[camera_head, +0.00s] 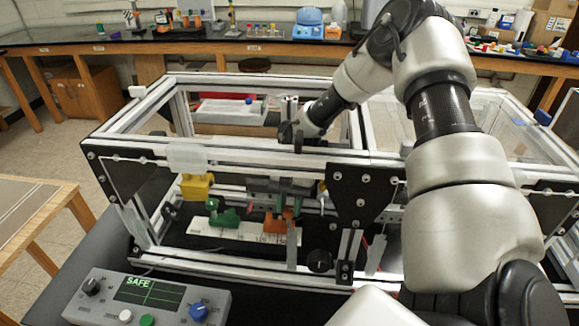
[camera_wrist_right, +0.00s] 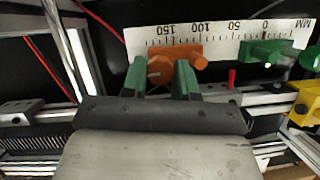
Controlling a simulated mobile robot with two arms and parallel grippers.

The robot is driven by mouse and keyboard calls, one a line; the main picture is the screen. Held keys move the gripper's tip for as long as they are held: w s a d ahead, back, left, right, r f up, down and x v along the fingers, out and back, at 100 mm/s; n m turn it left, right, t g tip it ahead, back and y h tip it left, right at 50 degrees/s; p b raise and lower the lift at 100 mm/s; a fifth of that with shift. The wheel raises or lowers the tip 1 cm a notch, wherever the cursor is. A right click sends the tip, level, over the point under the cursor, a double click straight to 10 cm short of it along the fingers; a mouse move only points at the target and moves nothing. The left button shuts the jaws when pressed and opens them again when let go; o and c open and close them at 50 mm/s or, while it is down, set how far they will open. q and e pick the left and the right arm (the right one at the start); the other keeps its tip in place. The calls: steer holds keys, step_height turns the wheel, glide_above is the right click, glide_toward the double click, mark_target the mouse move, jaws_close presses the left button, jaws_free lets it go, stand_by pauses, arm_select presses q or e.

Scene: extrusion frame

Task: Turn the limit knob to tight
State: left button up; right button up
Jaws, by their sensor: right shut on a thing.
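A grey control box (camera_head: 160,304) stands at the front left in the head view. It has a black knob (camera_head: 91,287) at its left and a blue knob (camera_head: 198,312) at its right. I cannot read any label that tells which is the limit knob, nor a tight mark. The box's screen (camera_head: 150,292) reads SAFE. My right arm reaches into the extrusion frame, far from the box. In the right wrist view my right gripper (camera_wrist_right: 163,72) is shut on an orange slider (camera_wrist_right: 182,53) in front of a millimetre scale. My left gripper is not in view.
A green slider (camera_head: 222,217) sits left of the orange one on the white scale (camera_head: 243,233). A yellow block (camera_head: 196,187) hangs at the frame's left. Aluminium bars (camera_head: 230,154) surround my right gripper. White and green (camera_head: 147,320) buttons lie between the knobs.

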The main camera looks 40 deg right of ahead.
steer(key=o, duration=0.9)
steer(key=shift+b+v, duration=1.5)
steer(key=shift+v, duration=3.95)
steer(key=shift+d, duration=0.1)
